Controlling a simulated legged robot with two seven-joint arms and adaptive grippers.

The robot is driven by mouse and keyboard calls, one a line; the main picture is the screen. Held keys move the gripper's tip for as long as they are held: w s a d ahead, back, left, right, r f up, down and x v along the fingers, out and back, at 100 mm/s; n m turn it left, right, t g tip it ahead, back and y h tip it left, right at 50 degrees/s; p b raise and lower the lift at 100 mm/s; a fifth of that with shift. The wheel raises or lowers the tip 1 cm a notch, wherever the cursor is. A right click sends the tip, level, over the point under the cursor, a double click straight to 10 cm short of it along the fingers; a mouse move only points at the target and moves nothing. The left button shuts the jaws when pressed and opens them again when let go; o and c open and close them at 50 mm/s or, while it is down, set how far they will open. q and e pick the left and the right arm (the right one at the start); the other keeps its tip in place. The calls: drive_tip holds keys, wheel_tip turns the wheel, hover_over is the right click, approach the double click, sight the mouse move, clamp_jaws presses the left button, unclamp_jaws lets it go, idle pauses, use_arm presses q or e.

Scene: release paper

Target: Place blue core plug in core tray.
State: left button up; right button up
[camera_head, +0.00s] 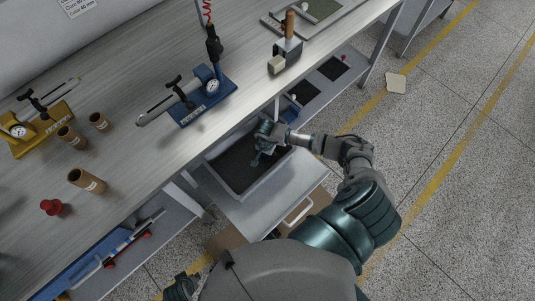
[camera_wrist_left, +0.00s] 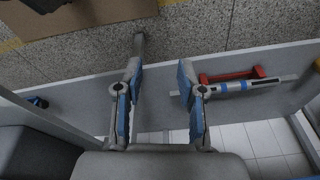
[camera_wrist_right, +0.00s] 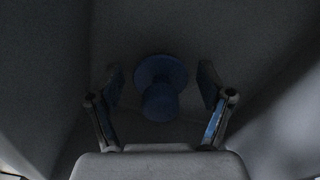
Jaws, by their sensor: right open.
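The blue core plug (camera_wrist_right: 161,86) stands on a dark surface in the right wrist view, between the spread fingers of my right gripper (camera_wrist_right: 160,92) with gaps on both sides. In the head view my right gripper (camera_head: 262,152) is over the dark inside of the open drawer (camera_head: 228,185) and hides the plug. The left wrist view shows my left gripper (camera_wrist_left: 159,85) open and empty above the floor and a low grey shelf.
The bench (camera_head: 140,165) carries a blue gauge stand (camera_head: 212,101), a yellow gauge stand (camera_head: 44,127), several brown tubes (camera_head: 87,181), a red plug (camera_head: 51,207) and a wooden-handled tool (camera_head: 287,48). The bench edge is beside my right arm. The floor at right is mostly clear.

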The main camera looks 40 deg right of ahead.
drive_tip(key=shift+a+r, duration=0.15)
drive_tip(key=shift+a, duration=0.25)
drive_tip(key=r, duration=0.2)
drive_tip(key=r+p, duration=0.1)
drive_tip(key=r, duration=0.1)
drive_tip(key=shift+w+a, duration=0.1)
drive_tip(key=shift+a, duration=0.2)
drive_tip(key=r, duration=0.2)
drive_tip(key=d+r, duration=0.1)
drive_tip(key=r, duration=0.1)
drive_tip(key=r+p, duration=0.1)
drive_tip(key=r, duration=0.2)
drive_tip(key=shift+d, duration=0.35)
drive_tip(key=shift+a+r, duration=0.15)
drive_tip(key=shift+r, duration=0.2)
use_arm(q)
drive_tip(key=f, duration=0.2)
drive_tip(key=a+f, duration=0.1)
drive_tip(key=f, duration=0.2)
drive_tip(key=shift+s+a+f, duration=0.3)
drive_tip(key=shift+s+a, duration=0.05)
use_arm(e)
drive_tip(key=shift+a+r, duration=0.3)
drive_tip(key=shift+a, duration=0.25)
